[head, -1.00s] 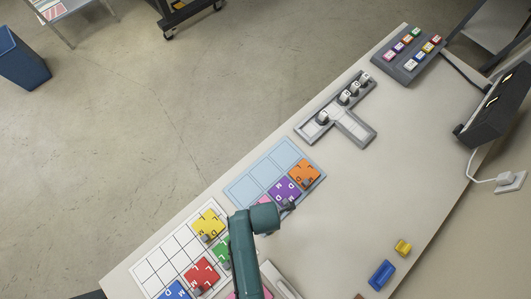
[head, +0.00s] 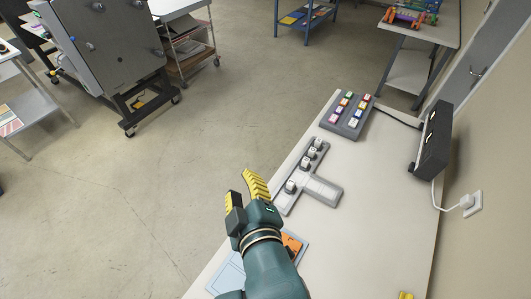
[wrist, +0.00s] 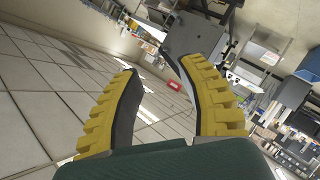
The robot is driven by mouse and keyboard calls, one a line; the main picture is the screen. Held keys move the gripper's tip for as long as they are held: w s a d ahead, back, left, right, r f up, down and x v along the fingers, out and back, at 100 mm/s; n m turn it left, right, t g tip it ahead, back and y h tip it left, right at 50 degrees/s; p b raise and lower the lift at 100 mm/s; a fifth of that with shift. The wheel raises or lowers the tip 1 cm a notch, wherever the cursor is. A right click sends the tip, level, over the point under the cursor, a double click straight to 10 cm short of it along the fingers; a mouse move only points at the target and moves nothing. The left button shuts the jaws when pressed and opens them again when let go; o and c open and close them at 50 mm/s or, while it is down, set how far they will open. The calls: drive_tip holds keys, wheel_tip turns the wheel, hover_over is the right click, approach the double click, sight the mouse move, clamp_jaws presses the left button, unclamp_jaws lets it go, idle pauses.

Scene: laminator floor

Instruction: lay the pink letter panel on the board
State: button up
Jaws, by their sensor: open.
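My gripper (head: 243,186) is raised above the table in the head view, its yellow fingers apart. In the wrist view the gripper (wrist: 160,75) is open with nothing between its fingers. The light-blue board (head: 228,279) lies on the table, mostly hidden behind my arm.
A grey T-shaped holder (head: 322,190) with white pieces lies beyond the board. A grey rack (head: 346,117) of small coloured blocks stands at the far end. A black device (head: 432,142) stands at the right edge. The table's right middle is clear.

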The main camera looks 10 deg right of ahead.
drive_tip(key=s+d+r+m+t, duration=0.1)
drive_tip(key=s+r+m+t, duration=0.1)
drive_tip(key=r, duration=0.5)
drive_tip(key=s+d+r+m+t, duration=0.1)
drive_tip(key=s+r+m+t, duration=0.1)
drive_tip(key=r, duration=0.6)
drive_tip(key=s+d+r+m+t+h, duration=0.1)
drive_tip(key=s+d+r+m+t, duration=0.1)
drive_tip(key=r+m+t, duration=0.2)
wheel_tip(320, 180, up, 4)
drive_tip(key=shift+r+m, duration=0.1)
drive_tip(key=shift+m, duration=1)
wheel_tip(320, 180, up, 15)
drive_tip(key=p, duration=1.5)
drive_tip(key=shift+a, duration=0.1)
